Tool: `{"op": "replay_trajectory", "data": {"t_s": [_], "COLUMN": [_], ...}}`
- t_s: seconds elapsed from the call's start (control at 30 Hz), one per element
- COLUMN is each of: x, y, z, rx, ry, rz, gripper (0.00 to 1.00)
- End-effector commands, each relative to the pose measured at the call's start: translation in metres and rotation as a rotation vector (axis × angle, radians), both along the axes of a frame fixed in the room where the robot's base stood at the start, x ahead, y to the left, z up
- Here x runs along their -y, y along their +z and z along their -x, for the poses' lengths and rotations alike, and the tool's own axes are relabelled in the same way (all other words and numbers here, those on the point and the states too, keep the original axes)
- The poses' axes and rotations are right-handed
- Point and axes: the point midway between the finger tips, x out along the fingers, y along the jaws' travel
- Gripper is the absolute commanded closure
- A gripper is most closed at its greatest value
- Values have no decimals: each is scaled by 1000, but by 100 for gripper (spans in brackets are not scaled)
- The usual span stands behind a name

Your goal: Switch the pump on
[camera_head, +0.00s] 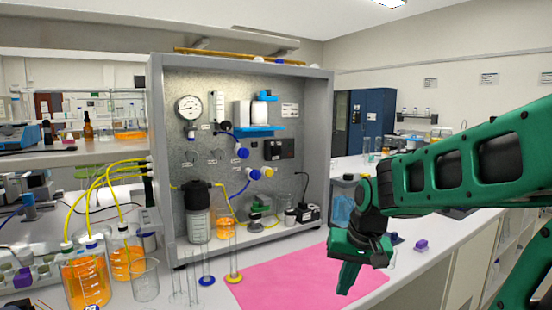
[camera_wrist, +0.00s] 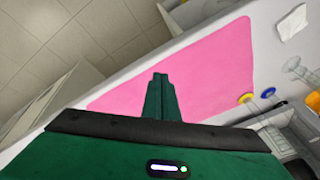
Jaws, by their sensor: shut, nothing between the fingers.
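The membrane rig is a grey open-fronted cabinet (camera_head: 325,130) on the bench. On its floor sits a small grey-green unit (camera_head: 256,217), which may be the pump. A black box (camera_head: 308,212) with a cable stands to its right. A dark panel box (camera_head: 279,149) is on the back wall. I cannot tell which part is the pump's switch. My gripper (camera_head: 345,291) is shut and empty, pointing down above the pink mat (camera_head: 290,275), in front of and to the right of the rig. In the wrist view, the closed fingers (camera_wrist: 160,76) are over the mat.
Two glass cylinders with blue (camera_head: 207,281) and yellow (camera_head: 234,277) bases stand before the rig. Orange-filled bottles (camera_head: 87,280) with yellow tubes are at the left. The pink mat is clear.

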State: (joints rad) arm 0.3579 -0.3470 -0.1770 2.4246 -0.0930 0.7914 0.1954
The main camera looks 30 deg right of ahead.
Motion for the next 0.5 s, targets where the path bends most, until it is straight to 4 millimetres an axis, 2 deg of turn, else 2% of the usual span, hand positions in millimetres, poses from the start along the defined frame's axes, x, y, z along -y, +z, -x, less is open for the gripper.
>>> {"op": "replay_trajectory", "data": {"t_s": [0.03, 0.1, 0.2, 0.3, 0.4, 0.5], "x": [12, 22, 34, 49, 66, 83], "y": [10, 26, 54, 87, 125, 161], "z": [-39, -93, -164, -226, -274, -304], "rx": [82, 211, 397, 577, 746, 887], "ry": [-36, -79, -139, -202, -263, -315], "rz": [-13, -51, -140, -268, -427, -594], "gripper": [100, 100, 100, 100, 100, 100]}}
